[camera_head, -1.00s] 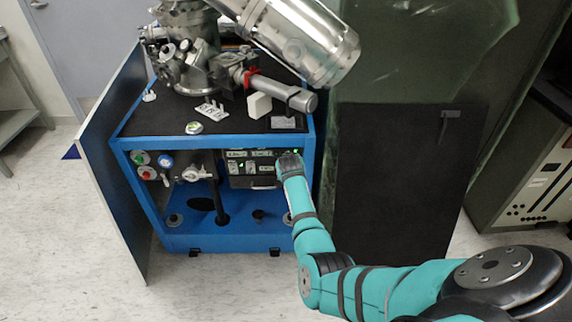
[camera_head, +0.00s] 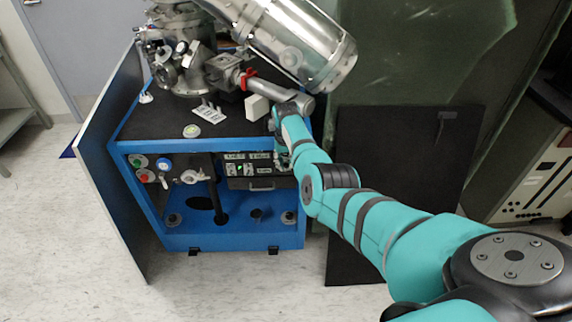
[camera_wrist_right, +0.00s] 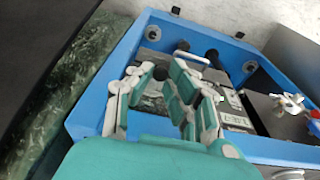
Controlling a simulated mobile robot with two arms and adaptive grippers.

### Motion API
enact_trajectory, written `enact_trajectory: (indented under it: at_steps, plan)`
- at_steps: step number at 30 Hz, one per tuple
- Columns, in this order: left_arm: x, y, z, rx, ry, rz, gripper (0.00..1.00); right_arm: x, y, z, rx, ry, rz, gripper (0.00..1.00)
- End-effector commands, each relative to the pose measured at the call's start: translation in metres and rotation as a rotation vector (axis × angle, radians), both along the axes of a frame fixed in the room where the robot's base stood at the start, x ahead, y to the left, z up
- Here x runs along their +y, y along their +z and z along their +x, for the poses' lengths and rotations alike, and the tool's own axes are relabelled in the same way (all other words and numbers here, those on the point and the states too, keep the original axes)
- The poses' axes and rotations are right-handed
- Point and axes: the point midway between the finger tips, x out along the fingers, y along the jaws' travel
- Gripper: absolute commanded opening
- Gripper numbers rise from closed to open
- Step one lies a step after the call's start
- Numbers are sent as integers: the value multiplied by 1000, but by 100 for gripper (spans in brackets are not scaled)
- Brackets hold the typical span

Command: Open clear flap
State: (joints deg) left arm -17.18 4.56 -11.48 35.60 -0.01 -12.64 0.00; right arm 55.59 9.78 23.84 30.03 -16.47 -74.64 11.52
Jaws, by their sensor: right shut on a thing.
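The clear flap itself is too small to make out in either view; the front of the instrument panel (camera_head: 247,170) inside the blue cart (camera_head: 225,242) shows small lit displays. My right gripper (camera_head: 283,157) is at the right end of this panel, under the cart's top edge. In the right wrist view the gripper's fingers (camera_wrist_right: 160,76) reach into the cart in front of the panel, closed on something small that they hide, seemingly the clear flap. My left gripper is not in view.
A metal vacuum chamber (camera_head: 300,45) stands on the cart's black top, overhanging my right wrist. An open side panel (camera_head: 112,165) stands at the left. A dark board (camera_head: 395,180) leans at the right. The floor in front is clear.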

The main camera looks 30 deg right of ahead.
Motion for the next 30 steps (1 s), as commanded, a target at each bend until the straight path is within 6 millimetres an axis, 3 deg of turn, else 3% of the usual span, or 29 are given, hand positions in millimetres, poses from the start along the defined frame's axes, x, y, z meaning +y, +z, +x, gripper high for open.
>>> enact_trajectory:
  at_steps: [16, 17, 21, 30]
  plan:
    - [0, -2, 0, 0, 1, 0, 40, -2, 7, 3, 7, -2, 10, 0]
    - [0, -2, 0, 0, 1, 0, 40, -2, 7, 3, 7, -2, 10, 18]
    - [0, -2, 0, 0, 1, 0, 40, -1, 6, 2, 10, -1, 10, 37]
    - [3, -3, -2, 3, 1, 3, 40, 0, 5, 0, 16, -1, 11, 39]
